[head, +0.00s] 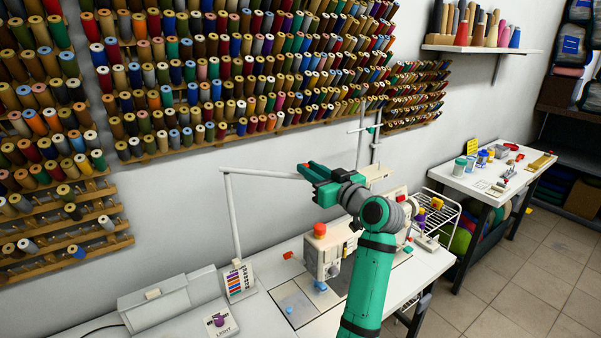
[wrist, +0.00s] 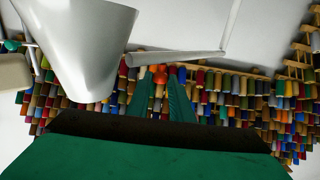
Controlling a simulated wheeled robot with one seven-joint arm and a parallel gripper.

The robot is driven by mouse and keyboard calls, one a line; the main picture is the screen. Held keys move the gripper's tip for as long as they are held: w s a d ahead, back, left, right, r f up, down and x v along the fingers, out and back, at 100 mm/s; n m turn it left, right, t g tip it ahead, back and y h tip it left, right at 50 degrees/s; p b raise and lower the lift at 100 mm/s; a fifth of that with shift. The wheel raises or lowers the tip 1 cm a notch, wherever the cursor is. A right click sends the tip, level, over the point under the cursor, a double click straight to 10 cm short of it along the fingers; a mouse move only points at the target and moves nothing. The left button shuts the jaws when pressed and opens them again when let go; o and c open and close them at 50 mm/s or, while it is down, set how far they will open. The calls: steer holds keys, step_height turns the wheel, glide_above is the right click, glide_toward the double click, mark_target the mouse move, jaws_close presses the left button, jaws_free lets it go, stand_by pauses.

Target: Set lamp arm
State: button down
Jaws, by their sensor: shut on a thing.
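A white lamp has a thin upright post (head: 231,215) and a level lamp arm (head: 265,174) reaching right to my gripper (head: 308,169). In the wrist view the lamp arm (wrist: 180,58) passes just beyond my fingertips, and a pale cone-shaped lampshade (wrist: 75,40) hangs close at the left. My green fingers (wrist: 163,88) converge on a small red-orange knob (wrist: 160,74) and are shut on it. How the knob joins the lamp arm is hidden. In the head view, the lampshade is not clearly seen.
Below stands a white sewing machine (head: 319,250) on a table. A small box with striped label (head: 239,281), a LIGHT switch box (head: 219,322) and a grey case (head: 165,302) stand left of it. Racks of thread spools (head: 240,75) cover the wall behind. A side table (head: 497,172) stands right.

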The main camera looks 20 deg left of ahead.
stand_by(0.3)
steer(key=c, duration=1.6)
jaws_free()
steer(key=v, duration=1.1)
steer(key=shift+a+f, duration=0.1)
steer(key=shift+a, duration=0.05)
